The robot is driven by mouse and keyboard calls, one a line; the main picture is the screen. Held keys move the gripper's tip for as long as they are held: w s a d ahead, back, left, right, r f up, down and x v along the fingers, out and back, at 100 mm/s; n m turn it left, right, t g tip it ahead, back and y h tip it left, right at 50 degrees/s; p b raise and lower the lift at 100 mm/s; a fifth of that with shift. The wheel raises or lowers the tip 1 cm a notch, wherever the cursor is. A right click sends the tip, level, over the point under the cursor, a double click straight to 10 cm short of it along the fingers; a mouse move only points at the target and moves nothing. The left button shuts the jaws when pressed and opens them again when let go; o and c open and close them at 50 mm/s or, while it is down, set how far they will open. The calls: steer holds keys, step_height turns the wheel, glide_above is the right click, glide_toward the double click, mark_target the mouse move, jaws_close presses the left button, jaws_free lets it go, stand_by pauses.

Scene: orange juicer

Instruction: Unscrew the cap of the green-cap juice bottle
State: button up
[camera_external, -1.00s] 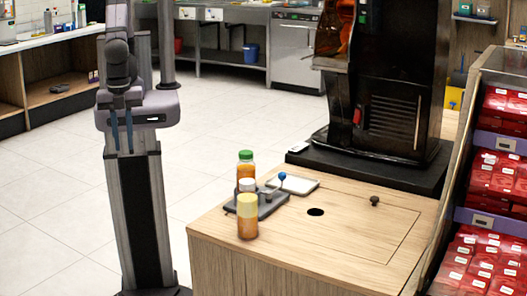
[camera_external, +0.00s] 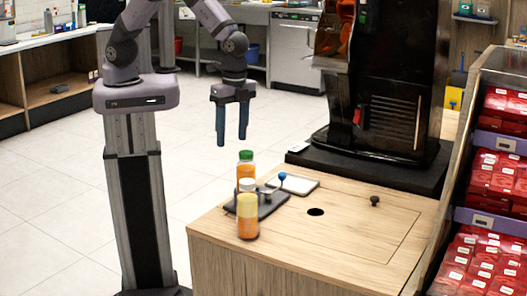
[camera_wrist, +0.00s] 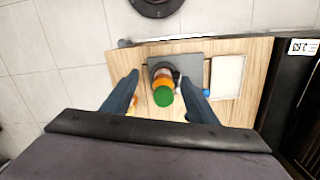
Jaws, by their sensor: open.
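In the wrist view the green cap (camera_wrist: 163,97) lies between my two blue fingers. My gripper (camera_external: 232,140) is open and empty, pointing down. It is above cap height and a little to the left of the bottle in the external view, not touching it.
The black juicer (camera_external: 375,90) rises at the back right. The counter front (camera_external: 300,245) is clear.

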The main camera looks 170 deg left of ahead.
mark_target(246, 152)
steer(key=w+a+r+m, duration=0.4)
steer(key=shift+a+t+y, duration=0.1)
steer(key=shift+t+y, duration=0.2)
steer(key=shift+y, duration=0.1)
steer(key=shift+s+r+m, duration=0.15)
steer(key=shift+r+m, duration=0.05)
steer(key=shift+m, duration=0.8)
steer(key=shift+s+d+m, duration=0.2)
steer(key=shift+d+m, duration=0.1)
steer(key=shift+m, duration=0.4)
steer(key=shift+d+m, duration=0.1)
steer(key=shift+m, duration=1)
steer(key=shift+f+p, duration=1.1)
steer(key=shift+f, duration=2.6)
